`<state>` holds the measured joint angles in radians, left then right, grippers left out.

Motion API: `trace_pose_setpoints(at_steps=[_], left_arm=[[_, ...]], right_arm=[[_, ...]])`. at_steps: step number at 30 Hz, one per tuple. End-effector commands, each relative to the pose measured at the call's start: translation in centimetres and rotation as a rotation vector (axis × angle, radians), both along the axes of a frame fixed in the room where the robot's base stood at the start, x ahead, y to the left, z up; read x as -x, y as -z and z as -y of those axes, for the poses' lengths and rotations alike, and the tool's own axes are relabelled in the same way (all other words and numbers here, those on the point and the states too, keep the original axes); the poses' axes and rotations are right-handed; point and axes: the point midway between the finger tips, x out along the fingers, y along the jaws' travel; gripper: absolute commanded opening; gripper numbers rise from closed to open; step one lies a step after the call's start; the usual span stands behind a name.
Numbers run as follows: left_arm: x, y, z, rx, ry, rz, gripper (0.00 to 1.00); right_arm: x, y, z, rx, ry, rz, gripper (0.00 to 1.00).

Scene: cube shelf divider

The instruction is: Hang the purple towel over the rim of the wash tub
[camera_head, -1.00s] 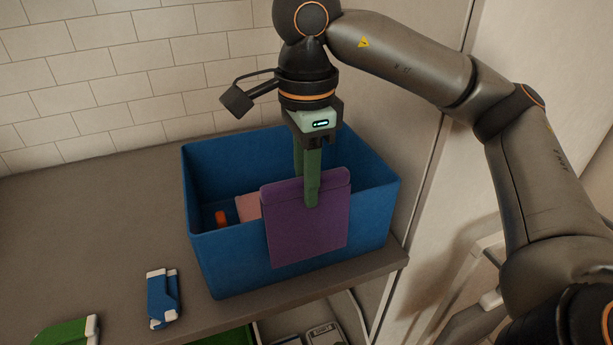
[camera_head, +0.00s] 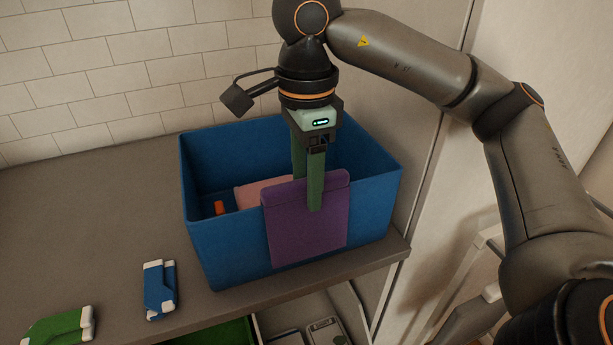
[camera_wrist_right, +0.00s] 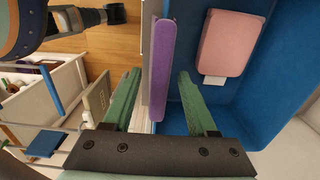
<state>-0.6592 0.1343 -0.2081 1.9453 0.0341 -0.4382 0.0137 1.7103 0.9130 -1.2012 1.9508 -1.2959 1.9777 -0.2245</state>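The purple towel (camera_head: 305,225) hangs over the near rim of the blue wash tub (camera_head: 225,245), with a broad flap down the tub's outer wall. In the right wrist view the towel (camera_wrist_right: 161,70) shows as a narrow strip along the rim. My right gripper (camera_head: 308,200) points down over this rim. In the wrist view my right gripper (camera_wrist_right: 157,92) is open, with one finger on each side of the towel and gaps between. The wrist view also shows the tub's blue inside (camera_wrist_right: 262,110). How far the towel reaches inside is hidden. My left gripper is out of view.
A blue-and-white folded item (camera_head: 159,290) and a green one (camera_head: 60,328) lie on the grey counter (camera_head: 90,240). A tiled wall stands behind; a pale panel is at right.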

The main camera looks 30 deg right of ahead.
Motion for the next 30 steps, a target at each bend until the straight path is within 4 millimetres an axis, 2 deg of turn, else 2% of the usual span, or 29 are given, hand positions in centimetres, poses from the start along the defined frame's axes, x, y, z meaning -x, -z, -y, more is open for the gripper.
trace_pose_setpoints(at_steps=[11, 14, 24, 30], left_arm=[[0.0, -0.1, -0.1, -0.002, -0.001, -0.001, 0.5], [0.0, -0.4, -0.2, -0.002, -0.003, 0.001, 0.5], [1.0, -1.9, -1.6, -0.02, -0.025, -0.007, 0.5], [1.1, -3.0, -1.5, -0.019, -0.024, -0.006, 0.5]], right_arm=[[0.0, -0.6, 0.0, 0.0, 0.0, 0.001, 0.64], [0.0, -1.9, 0.0, 0.0, 0.0, 0.003, 0.64], [0.0, -9.0, 0.0, 0.001, 0.001, 0.004, 0.64], [0.0, -11.7, 0.0, 0.0, 0.001, 0.002, 0.64]])
